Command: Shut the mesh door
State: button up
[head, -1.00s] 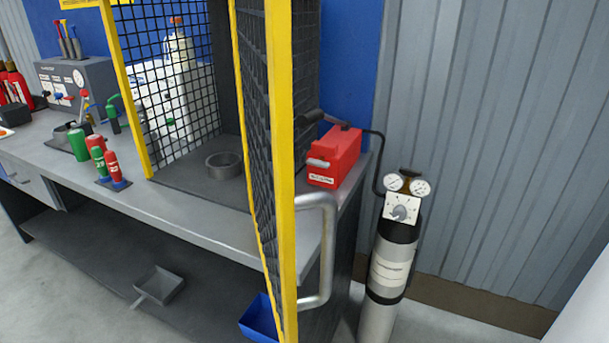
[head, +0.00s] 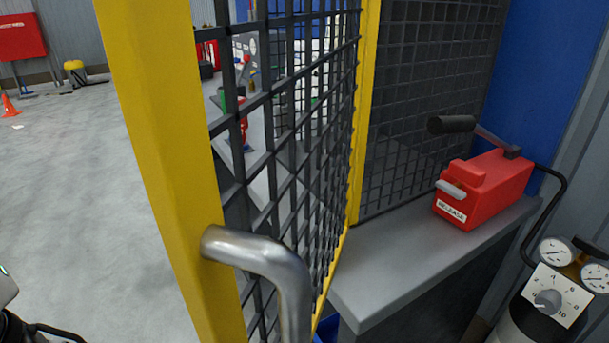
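The mesh door (head: 170,150) has a yellow frame and black wire mesh. It stands open, swung out from the cage, with its free edge close to me at left of centre in the head view. Its hinge side is farther back, by the yellow upright (head: 366,100). A bent grey metal handle (head: 268,262) sticks out from the door near its free edge, and its lower end is cut off by the frame. My gripper is not in view, and nothing is seen touching the handle.
A red box (head: 487,188) with a black-gripped lever stands on the grey bench (head: 400,262) right of the door. A cylinder with gauges (head: 558,292) is at lower right. Open floor (head: 75,190) lies to the left, with an orange cone (head: 9,105) far back.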

aim_at(150, 48)
jog(key=k+l, duration=0.2)
jog(key=k, duration=0.25)
jog(key=k+l+z, duration=0.15)
jog(key=k, duration=0.55)
jog(key=j, duration=0.6)
jog(key=i+z, duration=0.05)
